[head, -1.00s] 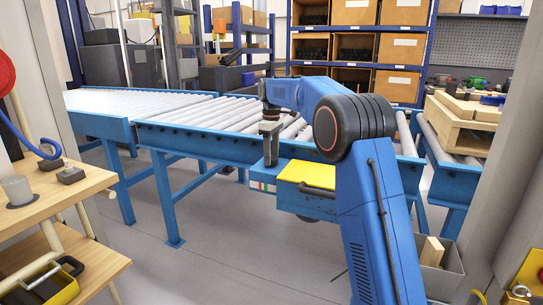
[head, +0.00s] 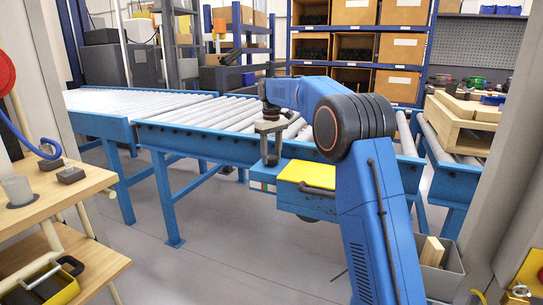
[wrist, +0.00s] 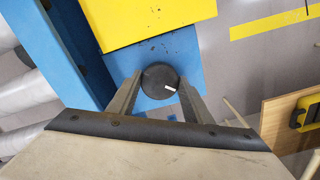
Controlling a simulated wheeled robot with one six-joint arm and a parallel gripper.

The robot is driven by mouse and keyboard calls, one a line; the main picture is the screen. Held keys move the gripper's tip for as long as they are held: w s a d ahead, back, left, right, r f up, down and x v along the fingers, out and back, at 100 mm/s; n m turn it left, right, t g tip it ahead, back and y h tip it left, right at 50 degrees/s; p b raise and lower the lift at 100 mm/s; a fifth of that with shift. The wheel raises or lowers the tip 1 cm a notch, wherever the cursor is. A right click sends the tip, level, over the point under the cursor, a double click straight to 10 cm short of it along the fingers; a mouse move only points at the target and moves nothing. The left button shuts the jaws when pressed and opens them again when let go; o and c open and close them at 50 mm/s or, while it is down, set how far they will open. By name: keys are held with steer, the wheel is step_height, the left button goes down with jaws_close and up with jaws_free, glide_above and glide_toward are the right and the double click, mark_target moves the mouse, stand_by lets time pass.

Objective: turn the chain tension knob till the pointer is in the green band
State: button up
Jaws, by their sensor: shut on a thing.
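The chain tension knob (wrist: 158,76) is a round black disc with a short white mark, seen from above in the wrist view. The mark points right and slightly down. My gripper (wrist: 160,83) has one finger on each side of the knob and is shut on it. In the head view, my gripper (head: 271,163) points down at the left end of a blue housing (head: 310,203) with a yellow top. A small coloured scale strip (head: 262,186) shows on the housing's front. The pointer on it is too small to read.
The blue roller conveyor (head: 190,140) runs right behind the housing. A wooden bench (head: 60,195) with a grey cup stands at the left. A grey bin (head: 445,270) and a post stand at the right. The floor in front is clear.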

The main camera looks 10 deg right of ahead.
mark_target(271, 157)
steer(key=m, duration=0.6)
steer(key=shift+m, duration=0.4)
stand_by(0.3)
steer(key=o, duration=1.1)
steer(key=shift+c, duration=0.2)
steer(key=shift+r, duration=0.15)
step_height(271, 157, up, 17)
steer(key=shift+r, duration=0.1)
